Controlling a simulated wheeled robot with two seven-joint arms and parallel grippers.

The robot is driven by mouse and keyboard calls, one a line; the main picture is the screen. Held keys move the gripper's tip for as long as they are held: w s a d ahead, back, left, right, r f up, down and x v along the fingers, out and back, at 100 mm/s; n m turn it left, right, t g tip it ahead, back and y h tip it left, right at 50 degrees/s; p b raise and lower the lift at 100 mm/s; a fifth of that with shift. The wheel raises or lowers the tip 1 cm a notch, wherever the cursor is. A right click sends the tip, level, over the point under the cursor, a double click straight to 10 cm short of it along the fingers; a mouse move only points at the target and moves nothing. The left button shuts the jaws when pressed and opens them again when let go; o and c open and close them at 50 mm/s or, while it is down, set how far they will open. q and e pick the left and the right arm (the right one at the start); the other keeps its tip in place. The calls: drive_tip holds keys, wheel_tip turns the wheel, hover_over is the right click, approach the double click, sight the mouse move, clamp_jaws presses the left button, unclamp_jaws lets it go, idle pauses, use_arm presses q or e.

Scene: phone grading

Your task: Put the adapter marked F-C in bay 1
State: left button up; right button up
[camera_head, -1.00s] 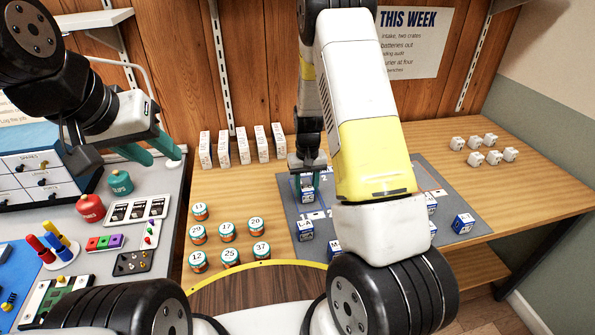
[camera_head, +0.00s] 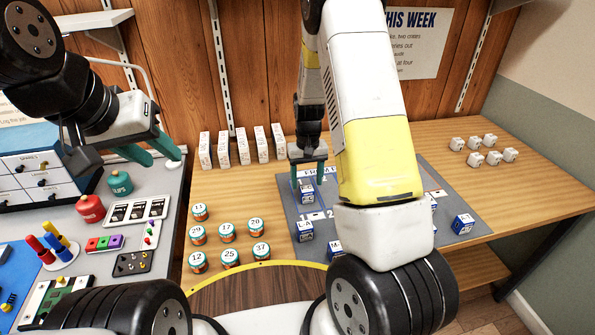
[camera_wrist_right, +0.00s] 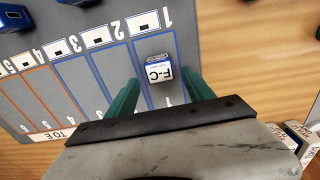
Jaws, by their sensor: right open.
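The adapter marked F-C (camera_wrist_right: 159,70), a small white and blue block, sits inside the blue outline of bay 1 (camera_wrist_right: 152,47) on the grey mat (camera_wrist_right: 75,72). In the head view the adapter (camera_head: 306,196) is at the mat's far left. My right gripper (camera_head: 307,180) is open just above it. In the right wrist view the green fingers of the right gripper (camera_wrist_right: 160,88) stand apart on either side of the adapter, with gaps. My left gripper (camera_head: 165,158) hangs empty over the left bench, its fingers apart.
Other blue and white adapters stand on the mat, including one at front left (camera_head: 305,230) and one at right (camera_head: 463,223). Numbered jars (camera_head: 227,231) stand left of the mat. White boxes (camera_head: 243,146) line the back. Small white cubes (camera_head: 476,158) sit at right.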

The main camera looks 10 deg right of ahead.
wheel_tip(320, 180, up, 8)
drive_tip(key=r, duration=0.1)
wheel_tip(320, 180, up, 7)
drive_tip(key=t+y, duration=0.1)
hover_over(306, 187)
drive_tip(key=s, duration=0.3)
drive_tip(key=s+a+r+t, duration=0.1)
drive_tip(key=s+r+t, duration=0.1)
drive_tip(key=s+r, duration=0.5)
drive_tip(key=s+a+r+t+y, duration=0.1)
drive_tip(key=s+r+t, duration=0.2)
drive_tip(key=s+r, duration=0.4)
drive_tip(key=s, duration=0.7)
drive_tip(key=shift+r, duration=0.2)
drive_tip(key=shift+s, duration=0.1)
